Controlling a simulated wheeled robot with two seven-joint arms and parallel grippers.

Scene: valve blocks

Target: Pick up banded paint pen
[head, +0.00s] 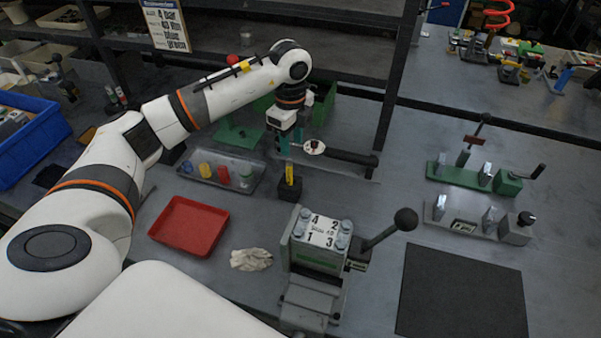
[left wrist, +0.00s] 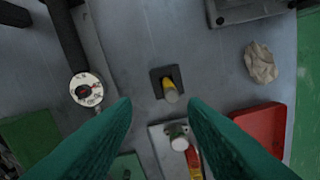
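The banded paint pen (head: 289,174) is yellow with a dark band and stands upright in a small black square holder (head: 290,190) on the bench. In the left wrist view the pen (left wrist: 171,92) is seen nearly end-on, in its dark holder (left wrist: 156,77). My left gripper (head: 287,148) points down just above the pen in the head view. Its teal fingers are apart with nothing between them, and in the left wrist view the pen shows beyond the gap of the gripper (left wrist: 160,106). My right gripper is in neither view.
A round dial gauge (head: 314,147) with a dark bar lies close to the right of the gripper. A grey tray (head: 208,181) with small coloured parts, a red tray (head: 160,228) and a crumpled cloth (head: 251,259) are nearby. A valve block (head: 319,255) with a lever stands in front.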

